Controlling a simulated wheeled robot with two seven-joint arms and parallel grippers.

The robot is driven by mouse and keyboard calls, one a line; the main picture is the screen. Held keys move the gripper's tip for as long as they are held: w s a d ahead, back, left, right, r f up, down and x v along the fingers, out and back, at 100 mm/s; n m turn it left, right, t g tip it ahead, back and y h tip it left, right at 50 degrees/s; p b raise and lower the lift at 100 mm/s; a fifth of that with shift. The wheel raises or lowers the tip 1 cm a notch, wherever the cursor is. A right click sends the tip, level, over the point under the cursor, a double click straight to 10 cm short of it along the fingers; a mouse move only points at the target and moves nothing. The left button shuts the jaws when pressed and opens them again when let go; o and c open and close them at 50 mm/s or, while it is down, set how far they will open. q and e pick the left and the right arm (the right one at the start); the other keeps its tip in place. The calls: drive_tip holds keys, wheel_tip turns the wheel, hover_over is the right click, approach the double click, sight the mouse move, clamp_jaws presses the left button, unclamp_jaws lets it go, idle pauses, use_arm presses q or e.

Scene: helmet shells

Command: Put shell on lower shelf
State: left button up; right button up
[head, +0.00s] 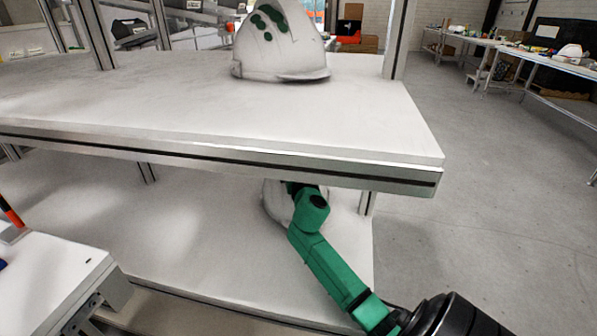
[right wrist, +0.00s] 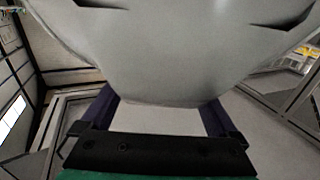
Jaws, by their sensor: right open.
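A white helmet shell (head: 272,203) sits on the lower shelf (head: 180,225), partly hidden behind my green right arm and the upper shelf's edge. A shell's smooth pale surface (right wrist: 180,45) fills the upper part of the right wrist view, close in front of my right gripper (right wrist: 160,113). Its two dark fingers are apart, with the shell's lower edge in front of and between them; I cannot tell whether they touch it. Another white shell with green patches (head: 282,48) stands on the upper shelf (head: 130,105). My left gripper is out of view.
The upper shelf's front rail (head: 230,160) runs above my right arm. A white table corner (head: 50,270) with an orange-tipped object is at lower left. An upright post (head: 398,40) stands behind the shelf's right end. Open floor (head: 490,200) lies to the right.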

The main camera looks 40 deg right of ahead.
drive_tip(key=v, duration=1.2)
